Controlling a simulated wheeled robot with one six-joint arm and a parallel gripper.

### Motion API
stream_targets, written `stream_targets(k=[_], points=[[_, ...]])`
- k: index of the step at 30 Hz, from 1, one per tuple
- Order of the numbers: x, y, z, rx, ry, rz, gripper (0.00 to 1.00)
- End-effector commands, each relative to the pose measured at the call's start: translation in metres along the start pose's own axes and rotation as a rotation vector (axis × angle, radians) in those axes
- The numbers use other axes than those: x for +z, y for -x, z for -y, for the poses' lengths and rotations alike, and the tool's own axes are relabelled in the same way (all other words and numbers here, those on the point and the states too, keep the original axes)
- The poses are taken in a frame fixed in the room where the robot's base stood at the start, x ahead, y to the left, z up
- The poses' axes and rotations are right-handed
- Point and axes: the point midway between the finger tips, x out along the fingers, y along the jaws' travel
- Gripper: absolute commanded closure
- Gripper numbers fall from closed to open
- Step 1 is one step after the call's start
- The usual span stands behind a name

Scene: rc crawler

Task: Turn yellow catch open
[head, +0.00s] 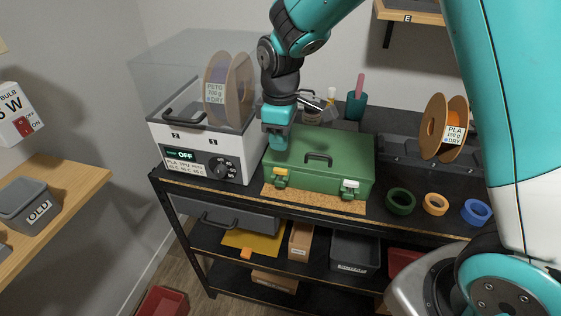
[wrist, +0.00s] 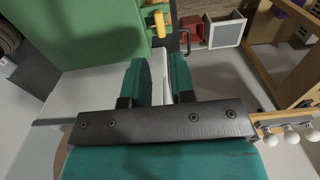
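A green case (head: 330,156) with a dark top handle lies on a cork mat (head: 312,199) on the bench. The yellow catch (head: 281,172) is at the left of its front, and a white catch (head: 349,186) is at the right. My gripper (head: 276,154) points down at the case's left end, just above and behind the yellow catch. In the wrist view, my gripper's teal fingers (wrist: 159,68) have a narrow gap between them with nothing held. The yellow catch (wrist: 158,22) shows beyond the fingertips at the green case's edge (wrist: 95,32).
A white filament dryer (head: 205,150) with a clear lid stands close on the left. Tape rolls (head: 435,204) lie right of the case, and a PLA spool (head: 441,127) stands behind them. A teal cup (head: 355,105) is behind the case. Open floor lies in front.

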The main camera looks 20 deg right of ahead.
Motion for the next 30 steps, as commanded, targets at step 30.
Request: stream_targets(k=[30], points=[[0.0,-0.086,0.0,0.0,-0.001,-0.001,1.0]])
